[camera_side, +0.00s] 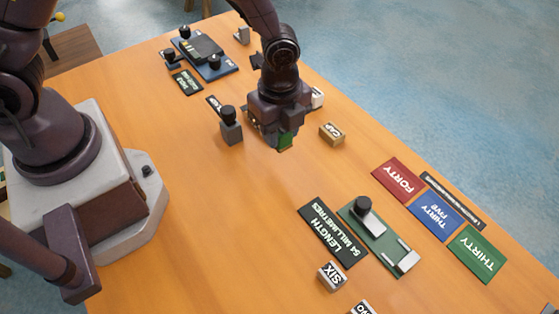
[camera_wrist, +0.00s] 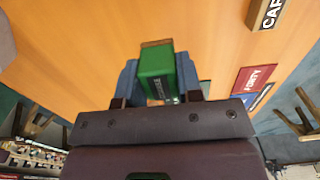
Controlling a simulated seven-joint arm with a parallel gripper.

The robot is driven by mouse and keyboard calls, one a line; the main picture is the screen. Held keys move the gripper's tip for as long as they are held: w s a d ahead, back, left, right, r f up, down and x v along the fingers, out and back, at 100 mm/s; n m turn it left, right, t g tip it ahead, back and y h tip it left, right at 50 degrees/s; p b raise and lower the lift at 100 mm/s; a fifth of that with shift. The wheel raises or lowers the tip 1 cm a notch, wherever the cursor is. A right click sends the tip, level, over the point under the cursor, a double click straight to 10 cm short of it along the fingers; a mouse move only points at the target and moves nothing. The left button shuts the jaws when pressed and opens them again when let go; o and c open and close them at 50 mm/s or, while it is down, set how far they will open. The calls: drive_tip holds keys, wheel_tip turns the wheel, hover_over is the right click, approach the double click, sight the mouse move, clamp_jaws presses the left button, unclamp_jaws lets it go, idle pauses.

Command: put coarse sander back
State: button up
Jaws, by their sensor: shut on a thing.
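My gripper (camera_side: 275,136) is shut on a green block (camera_side: 286,141) and holds it over the middle of the wooden table. In the wrist view the green block (camera_wrist: 158,75) sits between the blue-grey fingers and has a tan strip along its far end. Its small label is too small to read, so I cannot tell for sure that it is the coarse sander. In the side view most of the block is hidden by my gripper.
A grey block with a black knob (camera_side: 231,132) stands left of my gripper, and a tan block marked CAP (camera_side: 331,134) lies right. A blue tray (camera_side: 230,68) is at the back. A green fixture (camera_side: 372,245) and red FORTY mat (camera_side: 398,180) are nearer. The front-left table is clear.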

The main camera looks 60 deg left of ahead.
sight(280, 168)
wheel_tip(280, 168, down, 8)
drive_tip(key=shift+r, duration=0.25)
drive_tip(key=shift+f, duration=0.1)
drive_tip(key=o, duration=0.9)
drive_tip(key=shift+o, duration=0.2)
